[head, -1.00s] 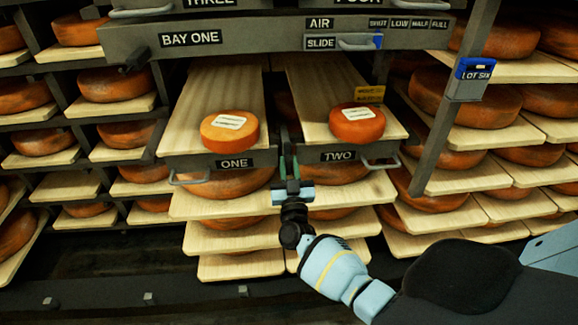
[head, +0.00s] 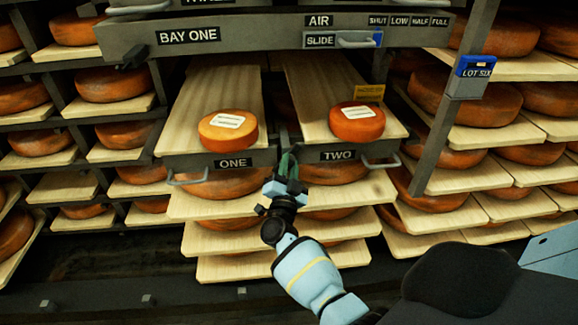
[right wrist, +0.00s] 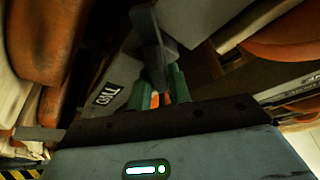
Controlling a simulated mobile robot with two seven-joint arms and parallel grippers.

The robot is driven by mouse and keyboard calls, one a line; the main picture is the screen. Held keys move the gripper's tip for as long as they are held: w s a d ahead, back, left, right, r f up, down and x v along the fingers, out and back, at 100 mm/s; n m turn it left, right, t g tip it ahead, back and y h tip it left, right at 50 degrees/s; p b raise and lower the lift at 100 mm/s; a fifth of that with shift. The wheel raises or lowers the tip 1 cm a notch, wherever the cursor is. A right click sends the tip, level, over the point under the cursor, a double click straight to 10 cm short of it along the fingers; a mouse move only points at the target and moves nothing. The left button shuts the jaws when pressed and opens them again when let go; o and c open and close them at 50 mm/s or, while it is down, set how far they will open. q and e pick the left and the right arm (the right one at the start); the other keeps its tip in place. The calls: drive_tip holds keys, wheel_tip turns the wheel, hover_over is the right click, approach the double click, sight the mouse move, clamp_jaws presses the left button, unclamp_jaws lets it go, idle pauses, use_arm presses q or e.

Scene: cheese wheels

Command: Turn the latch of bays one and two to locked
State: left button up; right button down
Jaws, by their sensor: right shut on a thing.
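Two plank shelves labelled ONE (head: 234,163) and TWO (head: 337,156) stick out side by side, each bearing an orange cheese wheel with a white label. My right gripper (head: 286,168) is at the gap between their front edges. In the right wrist view its green fingers (right wrist: 160,92) are shut on a dark bar (right wrist: 150,40), seemingly the latch; a little orange shows between them. The latch's turned position cannot be read, as the gripper hides much of it. My left gripper is not in view.
A grey panel labelled BAY ONE (head: 188,36) hangs above the shelves, with an AIR slide (head: 340,40) at its right. Wire handles (head: 188,178) jut from the shelf fronts. Cheese racks flank both sides; a blue LOT SIX tag holder (head: 475,68) is on the right post.

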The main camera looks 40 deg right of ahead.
drive_tip(key=m+g, duration=0.1)
drive_tip(key=m, duration=0.2)
drive_tip(key=m+g+p, duration=0.1)
drive_tip(key=m, duration=0.2)
drive_tip(key=shift+f+m+g, duration=0.1)
drive_tip(key=shift+m+g, duration=0.3)
drive_tip(key=m+g+p, duration=0.1)
drive_tip(key=m, duration=0.2)
drive_tip(key=shift+y, duration=0.3)
drive_tip(key=shift+f+m+g+p, duration=0.1)
drive_tip(key=shift+m+g+p, duration=0.25)
drive_tip(key=shift+m, duration=0.45)
drive_tip(key=shift+y, duration=0.3)
drive_tip(key=c, duration=1.4)
unclamp_jaws()
drive_tip(key=shift+o, duration=0.2)
drive_tip(key=shift+d, duration=0.1)
drive_tip(key=shift+s, duration=0.1)
